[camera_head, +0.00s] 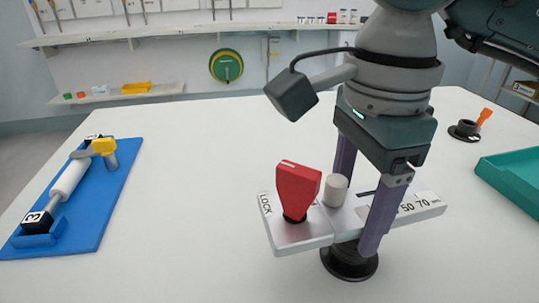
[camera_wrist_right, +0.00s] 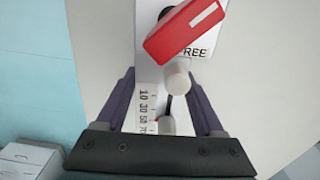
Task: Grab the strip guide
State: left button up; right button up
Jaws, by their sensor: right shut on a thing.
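The strip guide (camera_head: 424,204) is a pale grey plate on a round black foot (camera_head: 349,262). It carries a red knob (camera_head: 298,188), a white peg (camera_head: 336,189), the word LOCK and a millimetre scale. The wrist view shows the same plate (camera_wrist_right: 148,66), the red knob (camera_wrist_right: 185,31) beside the word FREE, and two pale pegs. My right gripper (camera_head: 358,212) reaches down over the plate, one purple finger behind it and one in front. It is shut on the plate across its width. Its fingers (camera_wrist_right: 161,92) flank the scale in the wrist view. My left gripper is out of view.
A blue board (camera_head: 112,196) with a white roller (camera_head: 70,180) and yellow clamp (camera_head: 104,147) lies at the left. A teal tray (camera_head: 512,181) and a black disc with an orange handle (camera_head: 465,130) are at the right. The table front left of the guide is clear.

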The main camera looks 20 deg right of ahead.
grip_shut()
jog(key=shift+r, duration=0.15)
